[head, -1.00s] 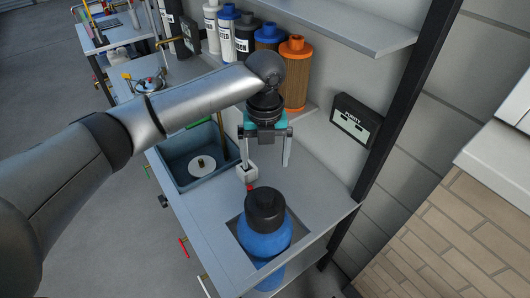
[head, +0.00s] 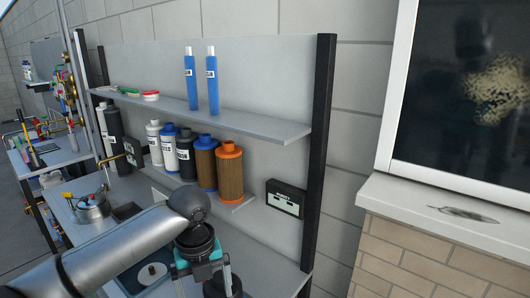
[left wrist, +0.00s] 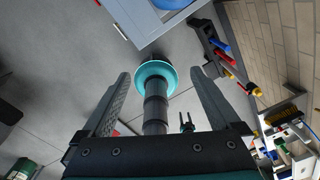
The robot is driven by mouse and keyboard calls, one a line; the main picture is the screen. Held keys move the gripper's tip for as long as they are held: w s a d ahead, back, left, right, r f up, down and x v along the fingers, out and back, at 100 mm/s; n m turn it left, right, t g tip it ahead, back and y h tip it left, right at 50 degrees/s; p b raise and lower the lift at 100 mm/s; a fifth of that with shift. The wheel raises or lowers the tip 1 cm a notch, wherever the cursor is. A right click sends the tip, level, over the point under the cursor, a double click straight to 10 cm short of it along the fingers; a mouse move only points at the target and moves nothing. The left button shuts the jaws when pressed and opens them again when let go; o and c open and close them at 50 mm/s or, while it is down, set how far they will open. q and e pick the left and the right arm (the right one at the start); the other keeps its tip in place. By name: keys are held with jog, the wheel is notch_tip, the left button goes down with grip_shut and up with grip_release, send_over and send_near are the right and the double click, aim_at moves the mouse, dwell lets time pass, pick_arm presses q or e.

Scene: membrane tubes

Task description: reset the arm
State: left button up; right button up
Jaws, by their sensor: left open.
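My left gripper (head: 205,284) is at the bottom of the head view, its arm coming in from the lower left over the bench. Its fingers point down and are partly cut off by the frame edge. In the left wrist view, its two fingers (left wrist: 158,100) stand wide apart, and I see nothing gripped between them. Two blue membrane tubes (head: 201,80) with white labels stand upright on the upper shelf, away from the gripper. My right gripper is not identifiable in these views.
The upper shelf (head: 270,128) spans the bench, with a black post (head: 318,150) at its right. Brown filter cartridges (head: 229,172) and labelled bottles (head: 185,153) line the back. A dark cap (head: 222,288) sits close to the gripper. A metal pot (head: 92,208) stands left.

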jog(key=w, duration=0.7)
pick_arm(q)
jog(key=s+d+f+n+t+h, duration=0.2)
jog(key=s+d+f+n+h, duration=0.1)
jog(key=s+d+f+n, duration=0.8)
jog(key=s+a+r+n+t+y, duration=0.1)
jog(key=s+a+n, duration=0.4)
jog(key=a+n, duration=0.3)
jog(key=s+a+n+t+y, duration=0.1)
jog(key=s+a+n+y, duration=0.1)
jog(key=s+a+n, duration=0.6)
notch_tip(320, 180, down, 31)
jog(key=n+g+b, duration=0.2)
jog(key=b, duration=0.7)
jog(key=s+a+f+b, duration=0.1)
jog(key=s+f+b, duration=0.2)
jog(key=s+f, duration=0.4)
jog(key=s+a+f+g+b, duration=0.1)
jog(key=s+f+b, duration=0.3)
jog(key=f, duration=1)
jog(key=s, duration=0.3)
jog(key=shift+s, duration=0.25)
pick_arm(e)
notch_tip(320, 180, down, 16)
jog(key=s, duration=0.2)
jog(key=shift+s, duration=0.35)
